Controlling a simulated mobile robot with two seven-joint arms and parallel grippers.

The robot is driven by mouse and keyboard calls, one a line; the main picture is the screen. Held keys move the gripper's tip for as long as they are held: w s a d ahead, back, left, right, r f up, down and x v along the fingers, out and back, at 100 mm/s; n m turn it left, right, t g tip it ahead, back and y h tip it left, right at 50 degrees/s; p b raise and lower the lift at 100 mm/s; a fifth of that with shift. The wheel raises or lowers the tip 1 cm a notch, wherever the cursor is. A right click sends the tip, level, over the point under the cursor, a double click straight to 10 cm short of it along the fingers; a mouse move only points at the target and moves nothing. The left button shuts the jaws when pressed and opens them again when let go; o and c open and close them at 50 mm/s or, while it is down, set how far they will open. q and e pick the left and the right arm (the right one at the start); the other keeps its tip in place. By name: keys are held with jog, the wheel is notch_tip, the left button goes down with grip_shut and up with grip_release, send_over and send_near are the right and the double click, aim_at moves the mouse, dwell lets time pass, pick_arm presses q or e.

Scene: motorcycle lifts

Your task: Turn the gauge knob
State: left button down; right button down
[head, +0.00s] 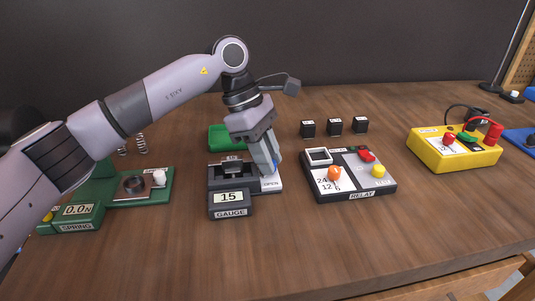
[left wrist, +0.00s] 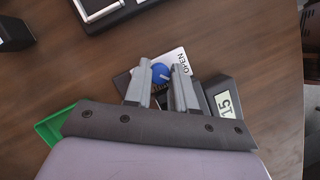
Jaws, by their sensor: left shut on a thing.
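The gauge (head: 231,204) stands in the middle of the table, a dark device with a display reading 15 and a GAUGE label. A pale plate marked OPEN (head: 271,184) lies at its right side. The blue knob (left wrist: 161,73) with a white pointer line sits by that plate; in the head view it is mostly hidden by the gripper. My left gripper (head: 272,168) points down over the knob. In the left wrist view its two fingers (left wrist: 160,82) stand on either side of the knob, shut on it. The gauge display also shows in the wrist view (left wrist: 226,104). My right gripper is not in view.
A green tray (head: 218,138) lies behind the gauge. The relay box (head: 350,187) stands close to the right, the green spring tester (head: 75,222) to the left. The table front is clear.

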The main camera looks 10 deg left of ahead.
pick_arm(q)
jog(key=shift+r+m+g, duration=0.1)
jog(key=shift+m+g, duration=0.2)
jog(key=shift+m, duration=0.6)
jog(key=shift+w, duration=0.1)
jog(key=c, duration=1)
grip_release()
jog(key=shift+o, duration=0.3)
jog(key=shift+f, duration=0.2)
